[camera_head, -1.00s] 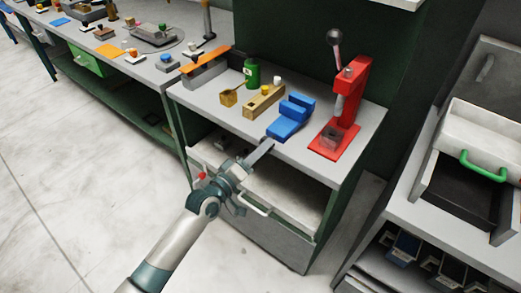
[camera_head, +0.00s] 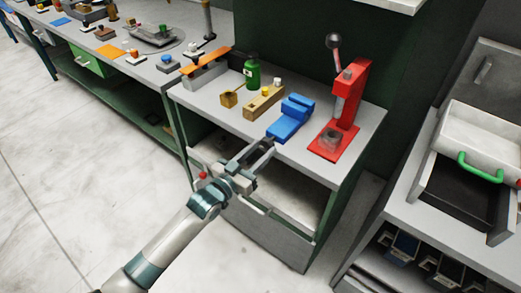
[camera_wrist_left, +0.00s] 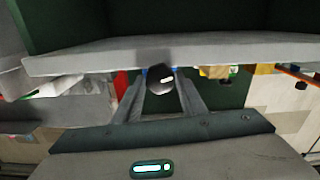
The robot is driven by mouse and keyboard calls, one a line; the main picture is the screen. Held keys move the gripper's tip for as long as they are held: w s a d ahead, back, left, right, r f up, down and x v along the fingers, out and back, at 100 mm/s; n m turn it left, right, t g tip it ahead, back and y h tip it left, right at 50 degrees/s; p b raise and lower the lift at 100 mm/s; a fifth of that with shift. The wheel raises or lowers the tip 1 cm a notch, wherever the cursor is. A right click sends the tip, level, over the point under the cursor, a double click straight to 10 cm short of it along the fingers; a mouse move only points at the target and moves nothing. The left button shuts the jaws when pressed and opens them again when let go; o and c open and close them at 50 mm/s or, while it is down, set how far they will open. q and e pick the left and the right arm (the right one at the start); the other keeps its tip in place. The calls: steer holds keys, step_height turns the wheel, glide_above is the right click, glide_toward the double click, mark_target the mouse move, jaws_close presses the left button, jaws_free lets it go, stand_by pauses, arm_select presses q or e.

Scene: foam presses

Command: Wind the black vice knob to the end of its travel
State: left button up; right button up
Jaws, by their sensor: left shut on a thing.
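The blue vice (camera_head: 290,119) sits on the grey bench top near its front edge. The black vice knob (camera_wrist_left: 160,77) shows in the left wrist view between my finger ends. My left gripper (camera_head: 268,143) reaches to the front of the vice from below left. It also shows in the left wrist view (camera_wrist_left: 162,82), where its two fingers stand on either side of the knob, shut on it. My right gripper is not in view.
The red press (camera_head: 343,110) stands right of the vice. The wooden block (camera_head: 262,104) and green bottle (camera_head: 251,72) stand to its left. The bench front and its pull handle (camera_head: 253,206) lie below my gripper. The floor at left is clear.

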arm_select(q)
steer(key=shift+f+m, duration=0.1)
steer(key=shift+m, duration=1.5)
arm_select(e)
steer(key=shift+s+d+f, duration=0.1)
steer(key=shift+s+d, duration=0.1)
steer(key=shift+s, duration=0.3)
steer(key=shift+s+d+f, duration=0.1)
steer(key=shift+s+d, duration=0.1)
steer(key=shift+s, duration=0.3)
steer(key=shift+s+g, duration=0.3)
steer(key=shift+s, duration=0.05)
arm_select(q)
steer(key=o, duration=1)
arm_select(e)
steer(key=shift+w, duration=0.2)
